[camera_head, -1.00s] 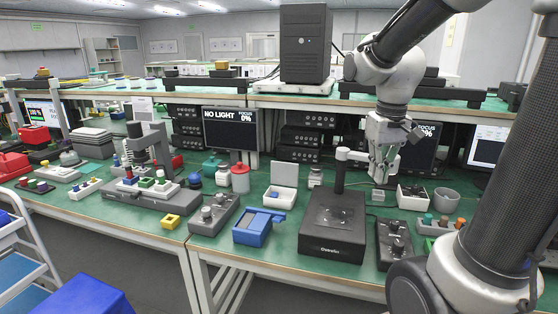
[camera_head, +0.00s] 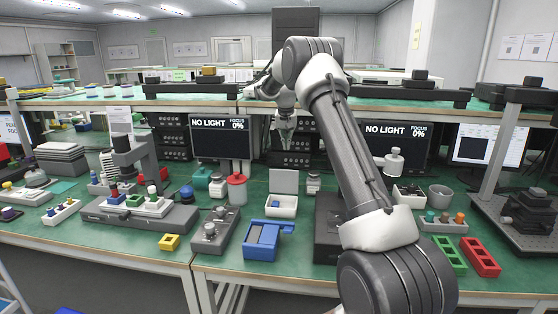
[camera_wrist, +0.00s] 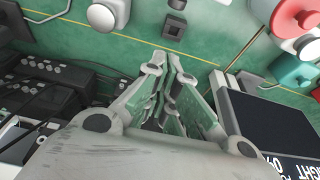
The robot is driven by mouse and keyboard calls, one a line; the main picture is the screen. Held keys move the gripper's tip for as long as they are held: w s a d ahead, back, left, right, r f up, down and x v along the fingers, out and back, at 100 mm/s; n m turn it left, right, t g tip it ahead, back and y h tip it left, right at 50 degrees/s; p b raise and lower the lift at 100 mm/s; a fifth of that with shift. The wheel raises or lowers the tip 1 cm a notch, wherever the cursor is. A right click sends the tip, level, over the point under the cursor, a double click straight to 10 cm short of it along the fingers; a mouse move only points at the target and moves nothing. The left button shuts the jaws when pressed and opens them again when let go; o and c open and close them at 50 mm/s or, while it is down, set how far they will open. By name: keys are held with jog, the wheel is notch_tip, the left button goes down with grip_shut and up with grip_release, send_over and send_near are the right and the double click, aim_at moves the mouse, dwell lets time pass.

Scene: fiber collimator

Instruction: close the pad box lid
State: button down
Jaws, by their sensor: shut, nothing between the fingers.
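The pad box (camera_head: 288,212) is a small white open box on the green bench in the head view, with a blue bit inside. Its pale grey lid (camera_head: 284,181) stands upright at the back edge, so the box is open. My gripper (camera_head: 286,143) hangs fingers down above and behind the lid, clear of it, in front of the rear shelf. In the wrist view my gripper (camera_wrist: 171,62) has its fingers together with nothing between them. I cannot make out the pad box for certain in the wrist view.
A blue device (camera_head: 263,241) sits in front. A monitor (camera_head: 220,138) is behind left. My arm hides the bench to the right.

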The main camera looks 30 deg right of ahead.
aim_at(284, 180)
notch_tip(284, 180, down, 9)
jog(key=s, duration=0.1)
jog(key=shift+a, duration=0.4)
